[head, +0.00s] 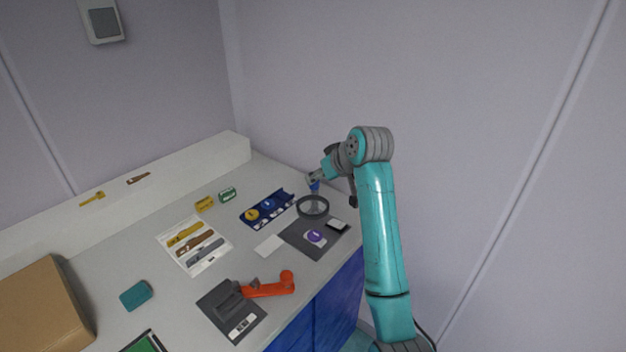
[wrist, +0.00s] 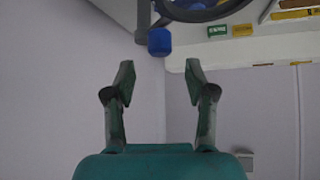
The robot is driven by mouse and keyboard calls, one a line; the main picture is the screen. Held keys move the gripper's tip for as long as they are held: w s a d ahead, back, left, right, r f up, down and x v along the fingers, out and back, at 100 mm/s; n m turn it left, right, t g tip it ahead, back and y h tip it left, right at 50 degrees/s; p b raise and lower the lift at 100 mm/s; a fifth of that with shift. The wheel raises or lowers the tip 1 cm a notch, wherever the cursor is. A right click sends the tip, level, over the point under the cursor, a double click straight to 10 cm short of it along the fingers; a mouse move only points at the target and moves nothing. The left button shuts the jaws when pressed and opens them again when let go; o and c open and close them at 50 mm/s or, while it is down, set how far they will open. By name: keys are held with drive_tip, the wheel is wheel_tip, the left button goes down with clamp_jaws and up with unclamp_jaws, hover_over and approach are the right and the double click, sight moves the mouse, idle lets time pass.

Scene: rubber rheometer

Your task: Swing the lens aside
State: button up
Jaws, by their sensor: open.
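The lens is a round glass in a black ring (head: 312,206) over the right part of the table; part of the ring shows at the top of the wrist view (wrist: 205,12). A blue knob (wrist: 160,41) hangs on a grey post beside the ring; it also shows in the head view (head: 314,187). My gripper (wrist: 160,78) is open and empty. In the wrist view the knob lies past the fingertips, roughly in line with the gap between them. In the head view my gripper (head: 316,177) is close to the knob; contact is not visible.
A dark mat (head: 295,240) with a purple disc (head: 315,236) lies by the lens. A blue tray (head: 283,198) stands to its left. An orange-handled tool (head: 270,288) sits near the front edge. A wall rises behind the arm.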

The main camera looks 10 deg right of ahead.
sight(314, 194)
drive_tip(key=shift+x, duration=2.75)
clamp_jaws()
